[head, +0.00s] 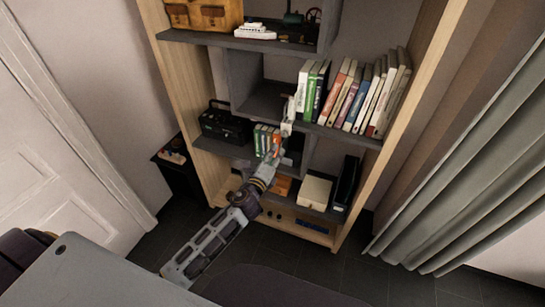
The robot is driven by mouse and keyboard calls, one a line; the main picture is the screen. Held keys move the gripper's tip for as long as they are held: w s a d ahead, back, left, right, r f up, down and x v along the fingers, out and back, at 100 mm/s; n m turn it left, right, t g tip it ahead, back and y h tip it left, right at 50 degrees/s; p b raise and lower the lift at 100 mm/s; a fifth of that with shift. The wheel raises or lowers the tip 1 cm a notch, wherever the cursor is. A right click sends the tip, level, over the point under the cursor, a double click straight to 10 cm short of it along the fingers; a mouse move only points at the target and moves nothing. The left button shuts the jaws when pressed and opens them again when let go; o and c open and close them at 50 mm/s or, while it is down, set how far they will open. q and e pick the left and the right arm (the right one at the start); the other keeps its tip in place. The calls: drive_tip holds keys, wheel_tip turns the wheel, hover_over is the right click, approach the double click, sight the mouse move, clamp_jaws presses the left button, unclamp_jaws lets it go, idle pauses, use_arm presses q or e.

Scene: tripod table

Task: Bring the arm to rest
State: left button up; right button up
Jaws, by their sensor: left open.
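My left arm (219,237) reaches from the lower left up toward the bookshelf. My left gripper (286,124) is at its far end, small in the picture, in front of the shelf's middle compartments. It is open, and I see nothing held in it. Whether it touches the shelf or the books behind it I cannot tell. My right gripper is not in view.
The bookshelf (226,175) holds tall books (352,95), short books (267,138), a black radio (226,122) and a white box (314,191). A white door (55,165) is left, a grey curtain (480,170) right. Dark floor (365,277) shows between.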

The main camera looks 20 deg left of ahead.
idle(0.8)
use_arm(q)
drive_tip(key=s+a+f+n+g, duration=0.25)
drive_tip(key=s+f+n, duration=0.2)
drive_tip(key=f, duration=0.85)
drive_tip(key=s+a+f+n+g, duration=0.2)
drive_tip(key=s+f+n+g, duration=0.3)
drive_tip(key=f, duration=0.9)
drive_tip(key=s+a+f+n+g, duration=0.1)
drive_tip(key=s+a+f+n, duration=0.25)
drive_tip(key=f+n, duration=0.65)
drive_tip(key=s+a+f+g, duration=0.2)
drive_tip(key=s+f+g, duration=0.3)
drive_tip(key=s+f, duration=1.5)
drive_tip(key=s+d+f+n+g, duration=0.1)
drive_tip(key=s+d+f, duration=0.1)
drive_tip(key=s, duration=0.8)
drive_tip(key=s+d+f+n+g, duration=0.1)
drive_tip(key=s+d+f+g, duration=0.1)
drive_tip(key=s, duration=0.8)
drive_tip(key=shift+s+d, duration=0.35)
drive_tip(key=shift+d, duration=0.05)
